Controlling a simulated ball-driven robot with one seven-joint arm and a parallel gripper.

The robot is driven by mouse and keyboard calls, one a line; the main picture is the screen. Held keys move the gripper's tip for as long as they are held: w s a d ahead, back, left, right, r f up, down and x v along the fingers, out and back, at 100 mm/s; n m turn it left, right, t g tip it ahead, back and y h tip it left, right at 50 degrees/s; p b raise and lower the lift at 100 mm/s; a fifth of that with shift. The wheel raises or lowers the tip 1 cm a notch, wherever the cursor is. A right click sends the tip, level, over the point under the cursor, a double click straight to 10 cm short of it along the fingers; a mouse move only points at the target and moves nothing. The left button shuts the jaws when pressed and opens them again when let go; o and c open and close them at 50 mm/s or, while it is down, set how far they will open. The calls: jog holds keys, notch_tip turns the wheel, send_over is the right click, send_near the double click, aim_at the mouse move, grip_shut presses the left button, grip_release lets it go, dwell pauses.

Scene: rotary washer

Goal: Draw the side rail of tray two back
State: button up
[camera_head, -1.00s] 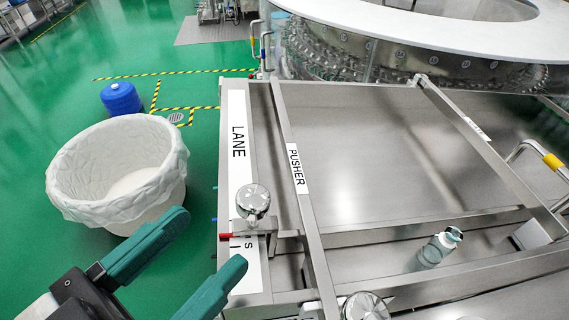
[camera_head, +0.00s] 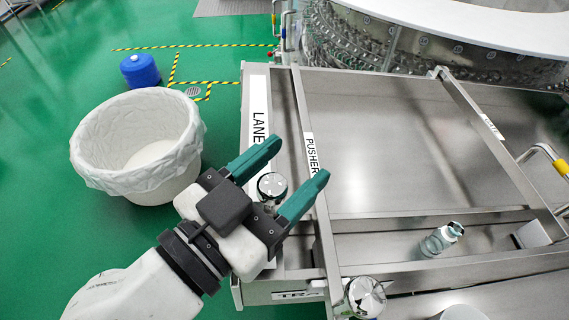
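The steel tray (camera_head: 400,150) lies right of my gripper. A rail labelled LANE (camera_head: 259,110) runs along its left edge, and a long bar labelled PUSHER (camera_head: 309,150) runs just right of it. A round shiny knob (camera_head: 272,185) shows between my fingers, on the LANE side. Another round knob (camera_head: 364,296) sits at the near end of the PUSHER bar. My gripper (camera_head: 299,158) is open, its two green fingers over the LANE and PUSHER area. I cannot tell whether it touches the knob. A front label reading "TRA" (camera_head: 297,295) is partly hidden, so the tray number is unreadable.
A small clear bottle (camera_head: 440,240) lies in the near trough at right. A white lined bin (camera_head: 140,145) stands on the floor at left, with a blue container (camera_head: 140,71) behind it. The round washer (camera_head: 430,50) is at the back. A slanted rail (camera_head: 495,145) bounds the right side.

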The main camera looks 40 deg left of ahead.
grip_shut()
dwell(0.3)
jog(key=w+a+b, duration=0.7)
jog(key=w+a, duration=0.2)
jog(key=a, duration=0.1)
jog(key=shift+a, duration=0.25)
jog(key=shift+o, duration=0.2)
grip_release()
jog(key=shift+s, duration=0.15)
